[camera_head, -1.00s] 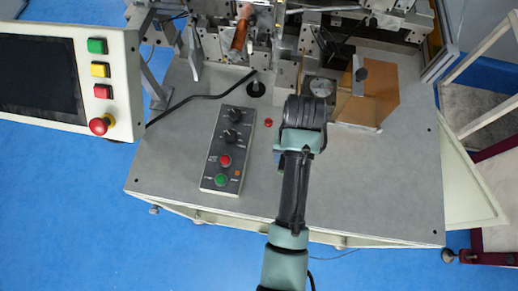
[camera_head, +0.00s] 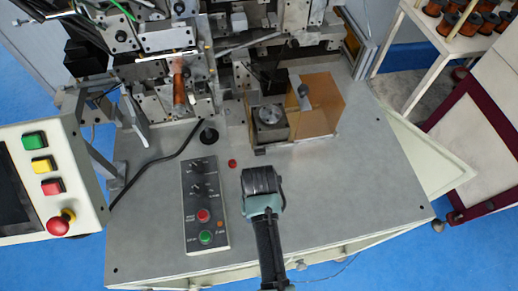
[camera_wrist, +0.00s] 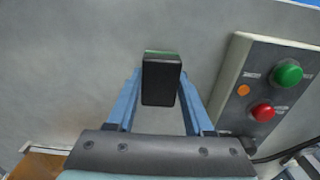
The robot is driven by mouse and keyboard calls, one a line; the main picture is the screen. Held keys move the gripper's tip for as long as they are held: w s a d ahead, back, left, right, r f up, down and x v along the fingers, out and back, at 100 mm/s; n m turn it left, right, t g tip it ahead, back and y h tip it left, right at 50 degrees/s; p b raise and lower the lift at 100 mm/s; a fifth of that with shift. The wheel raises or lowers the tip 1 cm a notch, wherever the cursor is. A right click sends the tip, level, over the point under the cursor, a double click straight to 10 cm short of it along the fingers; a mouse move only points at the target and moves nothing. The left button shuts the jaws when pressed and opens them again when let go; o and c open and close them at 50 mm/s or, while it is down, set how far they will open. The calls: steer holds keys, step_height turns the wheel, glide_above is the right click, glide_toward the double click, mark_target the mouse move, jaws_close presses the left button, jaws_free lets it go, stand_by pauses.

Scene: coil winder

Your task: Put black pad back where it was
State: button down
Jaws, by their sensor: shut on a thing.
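In the wrist view, the black pad (camera_wrist: 161,84) is a small dark block with a greenish far edge, held between the two blue fingers of my gripper (camera_wrist: 160,74). The grey tabletop lies behind it; I cannot tell whether the pad touches it. In the head view, my gripper (camera_head: 261,182) is over the table, right of the control box and in front of the machine. Its fingers and the pad are hidden there beneath the wrist.
The control box (camera_head: 205,215) with knobs and buttons is left of my gripper. A square metal fixture (camera_head: 270,124) and amber panel (camera_head: 320,105) stand behind it. A cable (camera_head: 150,165) lies at left. The table (camera_head: 345,200) is clear to the right.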

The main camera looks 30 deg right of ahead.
steer(key=shift+f, duration=0.55)
steer(key=shift+f, duration=0.2)
steer(key=shift+c, duration=1.4)
jaws_free()
steer(key=shift+r, duration=0.1)
step_height(320, 180, up, 12)
steer(key=shift+r, duration=0.2)
